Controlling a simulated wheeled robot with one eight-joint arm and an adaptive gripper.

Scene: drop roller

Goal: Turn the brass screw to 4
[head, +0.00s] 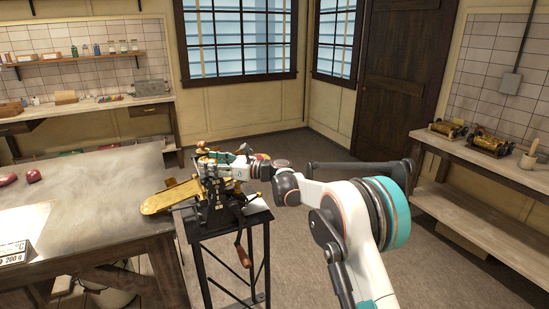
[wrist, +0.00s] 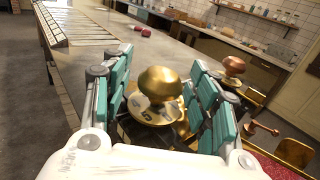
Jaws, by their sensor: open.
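The brass screw (wrist: 160,84) shows in the wrist view as a rounded brass knob above a pale numbered dial (wrist: 146,115). A digit like 5 faces the camera on the dial; the other digits are small and I cannot read the setting surely. My gripper (wrist: 160,72) is open, with a teal-padded finger on each side of the knob. Gaps show between pads and knob, so it does not look gripped. In the head view my gripper (head: 226,168) is at the top of the drop roller (head: 217,212), and it and my arm hide the screw there.
A second, copper-coloured knob (wrist: 234,66) stands right of my fingers, with a copper handle (wrist: 262,130) near it. A brass tray (head: 172,195) juts left from the roller; a wooden-gripped crank (head: 243,257) hangs below. A large table (head: 95,200) stands close on the left.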

